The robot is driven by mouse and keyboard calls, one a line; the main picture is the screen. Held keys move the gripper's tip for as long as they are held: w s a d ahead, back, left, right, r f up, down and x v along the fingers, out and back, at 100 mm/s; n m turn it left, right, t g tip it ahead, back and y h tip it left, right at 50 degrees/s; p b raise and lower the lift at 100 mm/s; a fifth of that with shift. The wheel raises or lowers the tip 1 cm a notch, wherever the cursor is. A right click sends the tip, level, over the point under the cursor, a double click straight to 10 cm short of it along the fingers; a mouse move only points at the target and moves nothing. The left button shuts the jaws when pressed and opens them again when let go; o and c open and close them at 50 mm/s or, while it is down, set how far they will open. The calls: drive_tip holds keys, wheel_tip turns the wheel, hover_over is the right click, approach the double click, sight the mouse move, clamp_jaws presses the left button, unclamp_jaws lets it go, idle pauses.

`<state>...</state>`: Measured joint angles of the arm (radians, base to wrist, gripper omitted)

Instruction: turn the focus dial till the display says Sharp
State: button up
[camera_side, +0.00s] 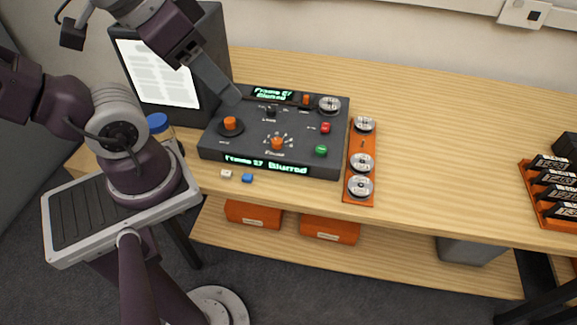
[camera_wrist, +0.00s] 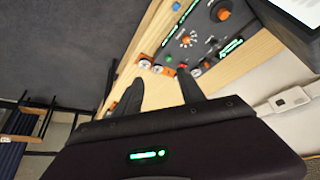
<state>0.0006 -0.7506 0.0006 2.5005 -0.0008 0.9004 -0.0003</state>
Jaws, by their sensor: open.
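A dark grey console (camera_side: 310,125) stands on the wooden table. Its focus dial (camera_side: 277,143), an orange knob with white marks around it, is near the front middle; the label below seems to read Focus. The front display (camera_side: 265,165) shows "Frame 27 Blurred" in green. A second display (camera_side: 272,95) at the back also appears to say Blurred.
Another orange knob (camera_side: 230,123) is on the console's left, with red (camera_side: 326,127) and green (camera_side: 321,150) buttons on its right. An orange strip with metal reels (camera_side: 361,162) lies right of it. A lit screen (camera_side: 158,72) stands behind left. The table's right middle is clear.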

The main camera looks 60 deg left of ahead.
idle(0.3)
drive_tip(key=m+g, duration=0.6)
hover_over(277, 140)
wheel_tip(277, 140, down, 20)
drive_tip(key=shift+r, duration=0.1)
wheel_tip(277, 140, down, 8)
drive_tip(key=shift+r, duration=0.15)
clamp_jaws()
